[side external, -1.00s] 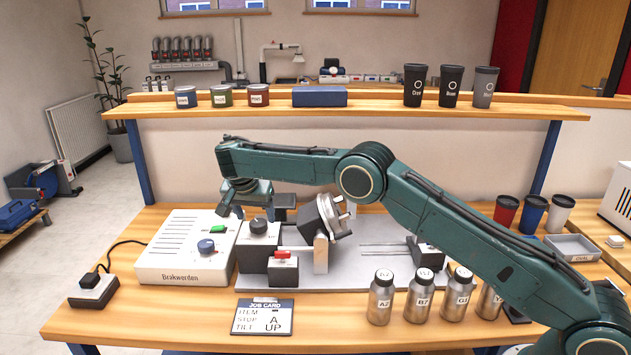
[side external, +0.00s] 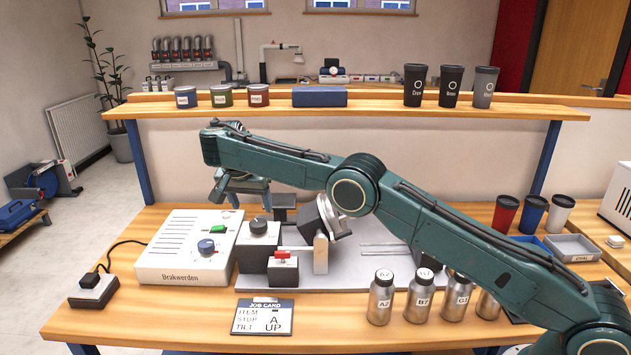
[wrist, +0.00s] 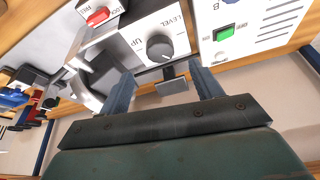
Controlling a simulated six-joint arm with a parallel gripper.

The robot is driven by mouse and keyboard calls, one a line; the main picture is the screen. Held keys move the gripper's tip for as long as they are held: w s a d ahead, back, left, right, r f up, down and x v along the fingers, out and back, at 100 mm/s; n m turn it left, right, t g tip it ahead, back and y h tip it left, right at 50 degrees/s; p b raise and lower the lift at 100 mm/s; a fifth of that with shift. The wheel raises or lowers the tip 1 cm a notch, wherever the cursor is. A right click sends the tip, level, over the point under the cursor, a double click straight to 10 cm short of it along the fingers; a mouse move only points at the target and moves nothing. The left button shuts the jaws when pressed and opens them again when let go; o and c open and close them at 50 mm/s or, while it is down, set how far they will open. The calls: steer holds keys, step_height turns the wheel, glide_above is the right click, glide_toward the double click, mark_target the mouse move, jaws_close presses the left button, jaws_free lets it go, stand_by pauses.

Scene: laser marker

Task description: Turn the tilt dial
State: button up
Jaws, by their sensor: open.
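The tilt dial is a black round knob (side external: 258,227) on top of a dark block with a pale top plate, right of the white box. In the wrist view, the knob (wrist: 160,47) sits beside the words LEVEL and UP; I cannot tell clearly where it points. My gripper (side external: 241,196) is open and empty, above and apart from the knob. In the wrist view, its two fingers (wrist: 163,88) stand apart, with the knob beyond the gap between them. The job card (side external: 263,317) reads STOP A, TILT UP.
A red switch (side external: 283,255) sits on a small block in front of the dial. The tilted grey fixture (side external: 328,217) stands close on the right. The white box (side external: 185,250) at left has a blue knob (side external: 206,247) and green button (side external: 217,229). Steel bottles (side external: 420,298) stand front right.

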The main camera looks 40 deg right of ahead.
step_height(320, 180, up, 4)
steer(key=n+t+y, duration=0.1)
steer(key=n, duration=0.6)
glide_above(258, 222)
steer(key=d, duration=0.2)
steer(key=s+r+n+y, duration=0.1)
steer(key=s+n+y, duration=0.2)
steer(key=s+n, duration=0.2)
steer(key=shift+s+a+r+n+t+y, duration=0.3)
steer(key=shift+s+a+r+n+t, duration=0.1)
steer(key=shift+n, duration=0.4)
steer(key=shift+w+f, duration=0.1)
steer(key=shift+f, duration=0.05)
steer(key=x, duration=1.3)
steer(key=shift+f, duration=0.2)
